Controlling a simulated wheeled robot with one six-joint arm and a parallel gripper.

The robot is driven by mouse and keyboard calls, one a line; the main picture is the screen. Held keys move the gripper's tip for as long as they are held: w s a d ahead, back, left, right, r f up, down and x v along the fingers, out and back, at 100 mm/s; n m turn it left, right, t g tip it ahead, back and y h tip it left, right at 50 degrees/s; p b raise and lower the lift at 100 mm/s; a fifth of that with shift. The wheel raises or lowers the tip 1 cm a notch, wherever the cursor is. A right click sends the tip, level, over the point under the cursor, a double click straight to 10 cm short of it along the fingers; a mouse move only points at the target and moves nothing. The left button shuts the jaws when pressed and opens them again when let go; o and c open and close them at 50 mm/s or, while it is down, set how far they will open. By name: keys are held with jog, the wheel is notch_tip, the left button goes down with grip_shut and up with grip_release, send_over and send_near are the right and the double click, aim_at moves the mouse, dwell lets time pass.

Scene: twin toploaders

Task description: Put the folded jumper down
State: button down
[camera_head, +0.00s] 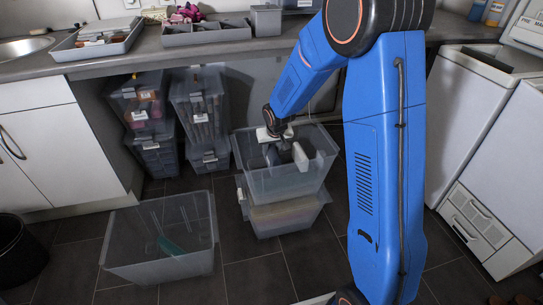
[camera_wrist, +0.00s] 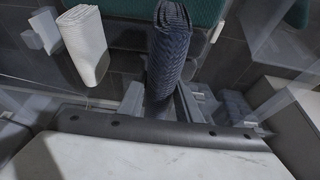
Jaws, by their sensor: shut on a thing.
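My gripper (camera_head: 284,152) reaches down into the upper clear bin (camera_head: 262,185) of the stack in the middle of the head view. In the wrist view my gripper (camera_wrist: 160,104) is shut on a dark blue knitted bundle, the folded jumper (camera_wrist: 169,45), held upright between the fingers. A white folded cloth (camera_wrist: 83,42) stands to its left, apart from it. A teal textured surface (camera_wrist: 125,36) lies beyond the jumper. Whether the jumper's lower end touches anything is hidden.
An open clear bin (camera_head: 125,245) with a teal item (camera_head: 170,246) stands on the floor at front left. Stacked lidded bins (camera_head: 200,105) stand under the worktop (camera_head: 150,48). White machines (camera_head: 475,115) stand at the right. Dark floor is free between the bins.

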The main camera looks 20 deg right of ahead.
jog(key=shift+f, duration=1.35)
jog(key=shift+f, duration=0.15)
jog(key=c, duration=1.3)
grip_release()
jog(key=v, duration=1.2)
jog(key=shift+r, duration=0.25)
